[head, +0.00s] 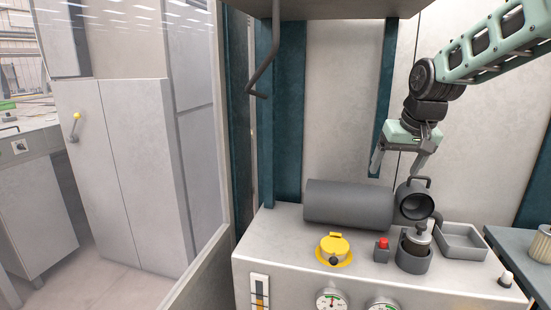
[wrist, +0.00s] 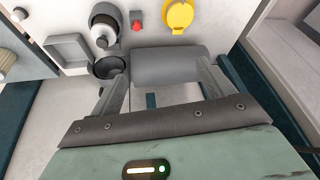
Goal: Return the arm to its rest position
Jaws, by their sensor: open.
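My gripper (head: 396,174) hangs from the pale green arm at the upper right of the head view, fingers pointing down. Its two fingers are spread apart with nothing between them. It is above the machine top, close to the right end of a grey horizontal cylinder (head: 348,204) and a dark round opening with a handle (head: 415,205). In the wrist view the open fingers (wrist: 162,78) show above the green gripper body, with the grey cylinder (wrist: 168,66) beyond and between them. I cannot tell the exact gap between the fingers and the cylinder.
The machine top (head: 275,235) holds a yellow-lidded cap (head: 334,248), a red button (head: 382,247), a dark cup with a metal-topped part (head: 414,255) and a grey tray (head: 462,242). A dark bent bar (head: 262,65) hangs at upper centre. A glass panel stands left.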

